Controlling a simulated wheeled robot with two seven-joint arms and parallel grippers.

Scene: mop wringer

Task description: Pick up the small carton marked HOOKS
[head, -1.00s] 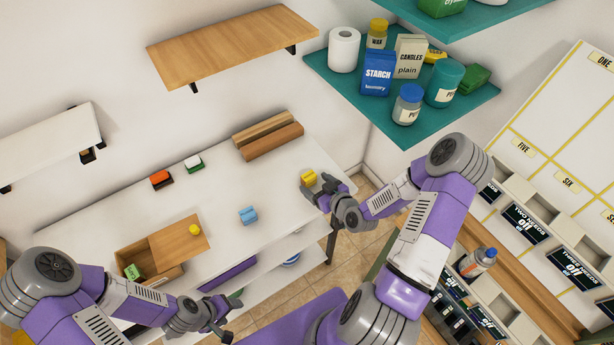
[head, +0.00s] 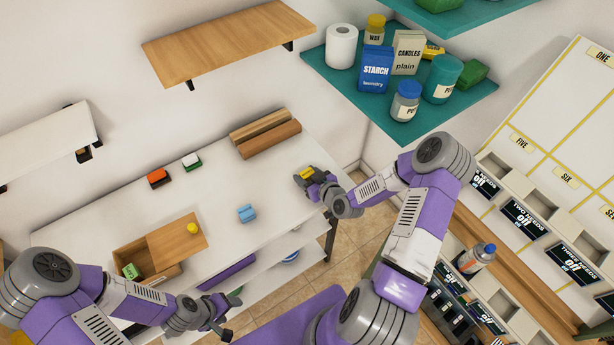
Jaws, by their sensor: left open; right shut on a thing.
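I cannot read the word HOOKS on anything in the head view. My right gripper (head: 307,176) is shut on a small yellow block (head: 307,172) at the right end of the white table; the fingers hide part of it, and no marking shows. A small yellow carton (head: 433,51) stands on the teal shelf, partly behind the candles carton; its print is too small to read. A small green carton (head: 132,271) with unreadable print sits in the open wooden box (head: 127,259). My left gripper (head: 224,322) is open and empty in front of the table.
The white table (head: 190,222) also bears a blue block (head: 247,213), orange and white-topped small blocks, and brown bars (head: 268,139). The teal shelf (head: 350,92) holds a starch carton (head: 375,70), jars and a roll. A slotted rack stands right. The table's middle is mostly clear.

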